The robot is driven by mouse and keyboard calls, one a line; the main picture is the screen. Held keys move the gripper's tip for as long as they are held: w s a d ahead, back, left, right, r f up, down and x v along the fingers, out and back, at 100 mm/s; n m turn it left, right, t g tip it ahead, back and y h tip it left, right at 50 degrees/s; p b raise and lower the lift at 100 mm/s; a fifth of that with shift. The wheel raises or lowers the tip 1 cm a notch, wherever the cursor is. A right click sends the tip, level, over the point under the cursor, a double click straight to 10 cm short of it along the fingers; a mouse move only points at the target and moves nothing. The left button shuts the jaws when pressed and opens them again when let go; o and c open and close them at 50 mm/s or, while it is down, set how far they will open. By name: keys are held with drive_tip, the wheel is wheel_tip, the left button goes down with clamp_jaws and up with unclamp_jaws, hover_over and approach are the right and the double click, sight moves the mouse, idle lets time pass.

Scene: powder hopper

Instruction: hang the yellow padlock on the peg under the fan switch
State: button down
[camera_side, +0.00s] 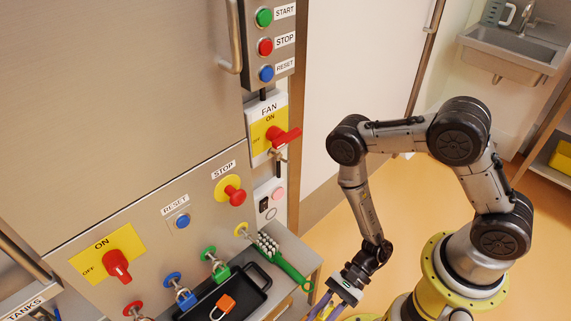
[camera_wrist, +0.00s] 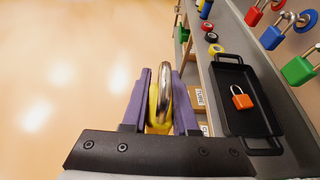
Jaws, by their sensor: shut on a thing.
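My gripper (camera_wrist: 158,100) is shut on the yellow padlock (camera_wrist: 153,112), which sits between the purple fingers in the wrist view. Its silver shackle (camera_wrist: 165,85) stands out beyond them; most of its body is hidden. The fan switch (camera_side: 268,128), a yellow plate with a red handle, is on the panel at upper middle. A small metal peg (camera_side: 276,155) shows just under the handle, partly hard to make out.
A black tray (camera_side: 262,272) with an orange padlock (camera_side: 224,305) lies on the shelf, beside a green-handled brush (camera_side: 287,262). Blue (camera_side: 186,297) and green (camera_side: 219,268) padlocks hang along the panel. A red stop knob (camera_side: 235,195) juts out. Open floor lies right of the shelf.

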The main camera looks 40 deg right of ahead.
idle(0.3)
drive_tip(key=w+d+r+n+g+y, duration=0.1)
drive_tip(key=w+d+r, duration=0.1)
drive_tip(key=w+r, duration=0.7)
drive_tip(key=w+d+r+m+t+y, duration=0.1)
drive_tip(key=w+d+r, duration=0.8)
drive_tip(key=d+r, duration=0.1)
drive_tip(key=w+f, duration=0.2)
drive_tip(key=w, duration=0.7)
drive_tip(key=shift+w+d, duration=0.25)
drive_tip(key=shift+w, duration=0.15)
idle(0.7)
drive_tip(key=c, duration=0.6)
unclamp_jaws()
drive_tip(key=shift+s, duration=0.1)
